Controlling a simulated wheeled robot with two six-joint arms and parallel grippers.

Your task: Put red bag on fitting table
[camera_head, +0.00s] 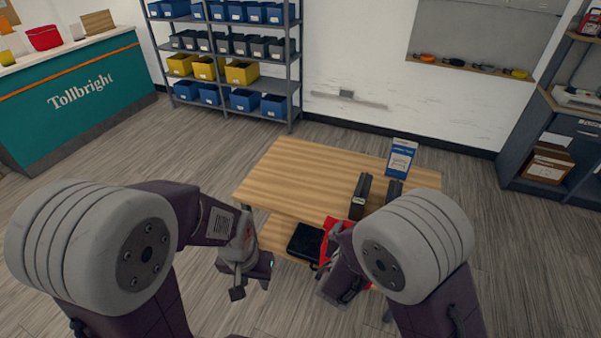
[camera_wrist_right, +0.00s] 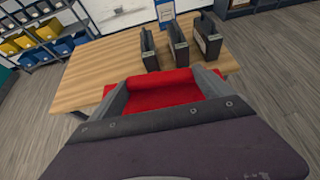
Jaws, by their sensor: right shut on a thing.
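The red bag (camera_head: 331,225) is mostly hidden behind my right arm in the head view. My right gripper (camera_head: 345,290) is shut on it. In the right wrist view the red bag (camera_wrist_right: 162,92) sits between the two fingers, in front of the near edge of the wooden table (camera_wrist_right: 90,85). I cannot tell whether it touches the table. That table, likely the fitting table (camera_head: 290,165), has a bare left half in the head view. My left gripper (camera_head: 250,285) is empty, with its fingers apart, left of the table's front.
Dark upright holders (camera_head: 361,195) and a blue-white sign (camera_head: 401,157) stand on the table's right part. A black item (camera_head: 305,241) lies on its lower shelf. A teal counter (camera_head: 85,100) bears another red item (camera_head: 44,38). A bin rack (camera_head: 235,50) stands behind.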

